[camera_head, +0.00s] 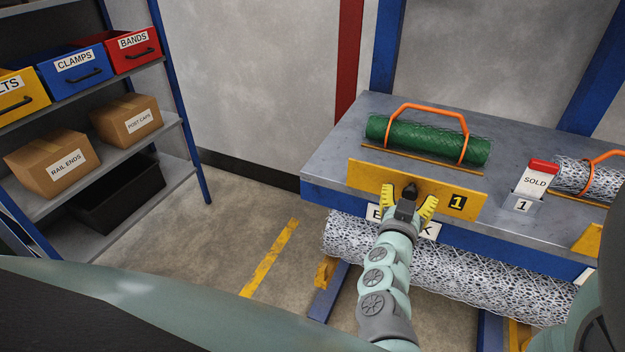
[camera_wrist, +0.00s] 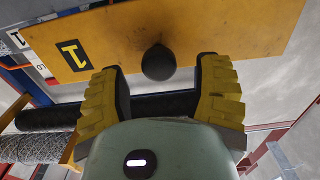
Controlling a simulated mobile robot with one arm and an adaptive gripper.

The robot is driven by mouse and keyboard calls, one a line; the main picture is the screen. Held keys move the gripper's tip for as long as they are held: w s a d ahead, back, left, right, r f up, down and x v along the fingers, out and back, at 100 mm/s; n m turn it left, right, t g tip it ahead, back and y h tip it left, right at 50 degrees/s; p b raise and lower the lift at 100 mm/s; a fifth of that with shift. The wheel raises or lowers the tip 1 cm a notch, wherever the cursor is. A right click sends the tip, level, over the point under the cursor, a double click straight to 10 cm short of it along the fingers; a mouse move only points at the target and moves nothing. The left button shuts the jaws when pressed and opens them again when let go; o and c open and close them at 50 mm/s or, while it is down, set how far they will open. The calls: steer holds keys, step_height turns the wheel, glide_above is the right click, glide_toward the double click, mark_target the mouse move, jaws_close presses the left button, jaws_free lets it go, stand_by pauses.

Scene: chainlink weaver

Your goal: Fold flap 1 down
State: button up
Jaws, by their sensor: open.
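Flap 1 is a yellow panel (camera_head: 370,178) with a black "1" label, standing raised along the front edge of the grey bench top. It also fills the upper part of the wrist view (camera_wrist: 200,30). A dark round knob (camera_wrist: 158,62) sits on its face near the lower edge in that view. My gripper (camera_head: 409,196) is open in front of the flap, its yellow ridged fingers to either side of the knob. In the wrist view my gripper (camera_wrist: 158,85) shows a gap between its fingers with the knob at the tips. Contact cannot be told.
A green mesh roll (camera_head: 428,140) with an orange handle lies behind the flap. A "SOLD" tag (camera_head: 537,178) and another roll (camera_head: 572,176) are to the right. A large mesh roll (camera_head: 470,275) hangs below the bench (camera_head: 340,135). Shelves with bins stand at left; the floor between is clear.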

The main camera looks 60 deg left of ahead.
steer(key=shift+x, duration=1.05)
steer(key=shift+o, duration=0.3)
steer(key=shift+s, duration=0.1)
jaws_close()
